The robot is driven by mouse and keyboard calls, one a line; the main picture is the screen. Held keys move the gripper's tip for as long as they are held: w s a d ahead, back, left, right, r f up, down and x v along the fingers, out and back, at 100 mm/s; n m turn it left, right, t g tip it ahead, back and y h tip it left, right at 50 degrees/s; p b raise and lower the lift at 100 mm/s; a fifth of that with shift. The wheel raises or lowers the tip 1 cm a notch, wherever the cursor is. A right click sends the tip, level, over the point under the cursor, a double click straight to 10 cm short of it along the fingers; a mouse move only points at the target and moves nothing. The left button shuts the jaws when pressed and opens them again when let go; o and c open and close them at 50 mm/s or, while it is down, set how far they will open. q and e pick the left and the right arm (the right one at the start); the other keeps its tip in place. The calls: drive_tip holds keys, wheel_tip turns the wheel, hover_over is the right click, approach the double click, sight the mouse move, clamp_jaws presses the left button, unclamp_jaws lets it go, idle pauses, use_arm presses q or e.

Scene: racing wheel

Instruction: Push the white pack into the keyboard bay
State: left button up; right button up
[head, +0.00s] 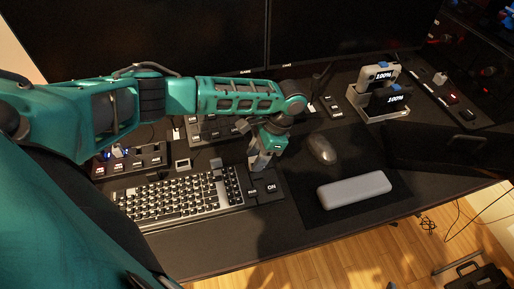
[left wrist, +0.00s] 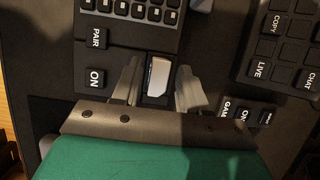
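The keyboard (head: 180,197) lies at the left front of the desk, with a small block of PAIR and ON keys (head: 262,188) at its right end. My left gripper (head: 262,162) points down just behind that block. In the left wrist view, the white pack (left wrist: 158,74) sits in a dark slot, the bay (left wrist: 153,101), beside the keyboard's end. The left gripper (left wrist: 158,88) has a finger on each side of the pack, with narrow gaps showing, so it looks open. In the head view the gripper hides the pack. How deep the pack sits is unclear. My right gripper is not in view.
A grey mouse (head: 322,149) and a grey wrist rest (head: 354,189) lie on the dark mat right of the gripper. Labelled button boxes (head: 130,160) stand behind the keyboard. A dock (head: 382,99) with two 100% displays stands at the back right.

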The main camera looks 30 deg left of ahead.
use_arm(q)
drive_tip(key=shift+o, duration=0.5)
drive_tip(key=shift+r, duration=0.1)
drive_tip(key=v, duration=1.2)
drive_tip(key=shift+r, duration=0.4)
